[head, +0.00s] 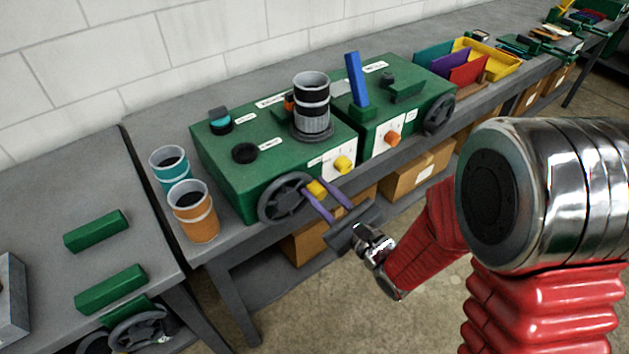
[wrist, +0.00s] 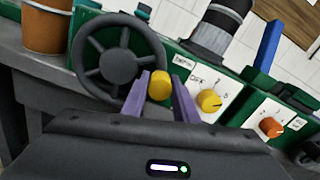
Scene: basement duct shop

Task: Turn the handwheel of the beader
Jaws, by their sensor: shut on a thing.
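The handwheel (head: 284,199) is a dark grey spoked wheel on the front of the left green machine (head: 225,182). Its yellow crank knob (head: 317,188) sits at the right side of the rim. In the wrist view the wheel (wrist: 115,65) fills the upper left, with the knob (wrist: 160,85) at its lower right. My gripper (head: 315,187) reaches in from the front right; its purple fingers (wrist: 163,80) are shut on the yellow knob, one on each side. I cannot read a label naming the beader.
A yellow dial (head: 344,164) sits on a white panel close right of the wheel. A second green machine (head: 375,115) has an orange dial (head: 393,139) and another handwheel (head: 439,114). An orange cup (head: 194,213) and a teal cup (head: 170,169) stand left. Boxes are below the bench.

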